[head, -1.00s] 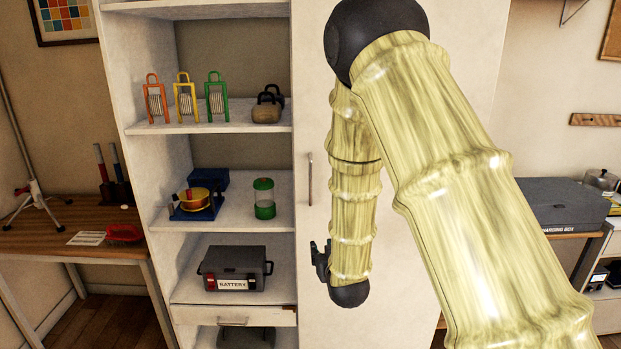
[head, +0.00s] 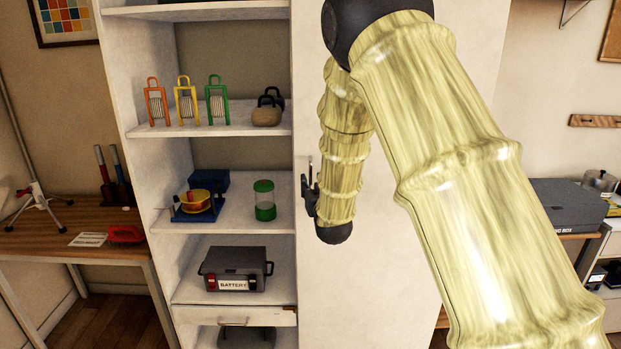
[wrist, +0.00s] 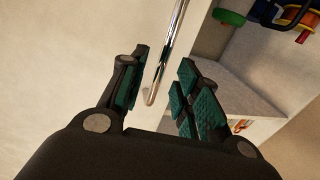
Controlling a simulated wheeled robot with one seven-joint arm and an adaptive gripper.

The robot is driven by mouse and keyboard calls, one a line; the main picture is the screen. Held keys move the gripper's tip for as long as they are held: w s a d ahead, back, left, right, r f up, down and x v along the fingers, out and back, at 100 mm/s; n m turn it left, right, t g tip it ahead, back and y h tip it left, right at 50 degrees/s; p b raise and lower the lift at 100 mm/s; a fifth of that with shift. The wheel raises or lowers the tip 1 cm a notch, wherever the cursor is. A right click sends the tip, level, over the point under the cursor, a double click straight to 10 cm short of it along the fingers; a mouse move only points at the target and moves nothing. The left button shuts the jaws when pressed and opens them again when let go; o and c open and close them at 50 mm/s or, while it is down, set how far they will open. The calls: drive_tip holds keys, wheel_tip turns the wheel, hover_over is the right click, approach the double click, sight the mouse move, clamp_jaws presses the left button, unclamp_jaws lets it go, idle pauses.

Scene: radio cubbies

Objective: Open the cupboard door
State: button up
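The cupboard door (head: 390,270) is a tall white panel right of the open shelves, and it looks shut. Its handle (head: 310,168) is a thin vertical metal bar near the door's left edge. In the head view my gripper (head: 306,188) is at the lower part of the handle, and my arm hides some of the door. In the wrist view the fingers (wrist: 162,88) are open, with green pads. The lower end of the handle (wrist: 152,95) lies between them, and gaps show on both sides of the bar.
A desk (head: 75,240) stands at the left. A dark charging box (head: 568,203) sits at the right.

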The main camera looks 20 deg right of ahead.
sight(311, 181)
drive_tip(key=shift+w+d, duration=0.15)
drive_tip(key=shift+w, duration=1.45)
drive_tip(key=shift+c, duration=0.5)
clamp_jaws()
